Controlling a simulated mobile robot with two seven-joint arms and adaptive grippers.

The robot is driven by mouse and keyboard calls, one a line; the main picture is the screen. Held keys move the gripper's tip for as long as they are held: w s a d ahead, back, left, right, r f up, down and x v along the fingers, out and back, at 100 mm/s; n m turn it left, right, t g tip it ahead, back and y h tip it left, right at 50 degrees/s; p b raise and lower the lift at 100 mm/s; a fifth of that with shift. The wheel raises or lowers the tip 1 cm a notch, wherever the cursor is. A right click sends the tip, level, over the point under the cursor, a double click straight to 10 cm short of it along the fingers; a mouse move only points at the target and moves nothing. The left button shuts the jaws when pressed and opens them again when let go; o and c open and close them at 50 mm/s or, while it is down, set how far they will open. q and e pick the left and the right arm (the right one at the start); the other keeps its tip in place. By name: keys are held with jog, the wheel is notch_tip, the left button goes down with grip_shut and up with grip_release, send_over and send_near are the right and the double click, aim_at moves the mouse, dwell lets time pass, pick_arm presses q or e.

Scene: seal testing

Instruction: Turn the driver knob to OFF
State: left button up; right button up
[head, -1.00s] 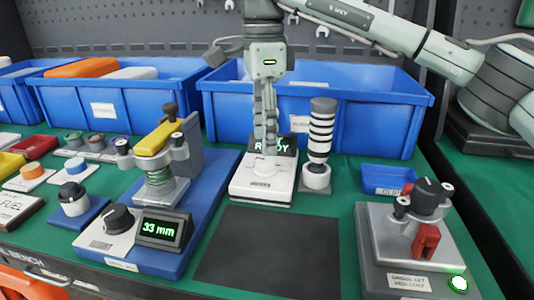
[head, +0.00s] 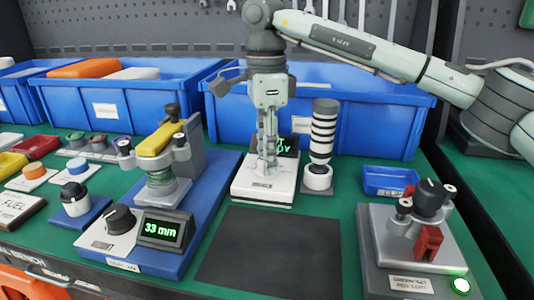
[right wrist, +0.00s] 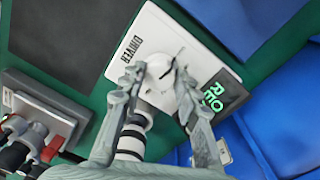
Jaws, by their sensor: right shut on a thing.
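The driver is a white box (head: 262,190) at the centre of the bench in the head view. It also shows in the right wrist view (right wrist: 190,38), with the printed word DRIVER on it. Its dark display (right wrist: 222,97) shows green text, partly hidden. The driver knob (right wrist: 160,67) is white and round, with a dark line beside it. My right gripper (head: 268,168) points down over the box. In the right wrist view its fingertips (right wrist: 157,76) are on either side of the knob, shut on it. The knob's pointer setting cannot be read. My left gripper is out of view.
A black-and-white striped post (head: 322,140) stands close to the driver's right. Blue bins (head: 395,130) are behind. A clamp rig (head: 165,225) with a 33 mm display stands left, and a grey fixture (head: 395,240) right. A dark mat (head: 265,250) lies clear in front.

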jog(key=shift+m, duration=0.3)
jog(key=shift+c, duration=0.3)
jog(key=shift+m, duration=2.4)
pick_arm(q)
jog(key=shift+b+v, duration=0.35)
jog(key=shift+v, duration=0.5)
pick_arm(e)
jog(key=shift+m, duration=1.3)
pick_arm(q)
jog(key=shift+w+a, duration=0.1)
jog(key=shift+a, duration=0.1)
pick_arm(e)
jog(key=o, duration=1.2)
jog(key=shift+c, duration=0.2)
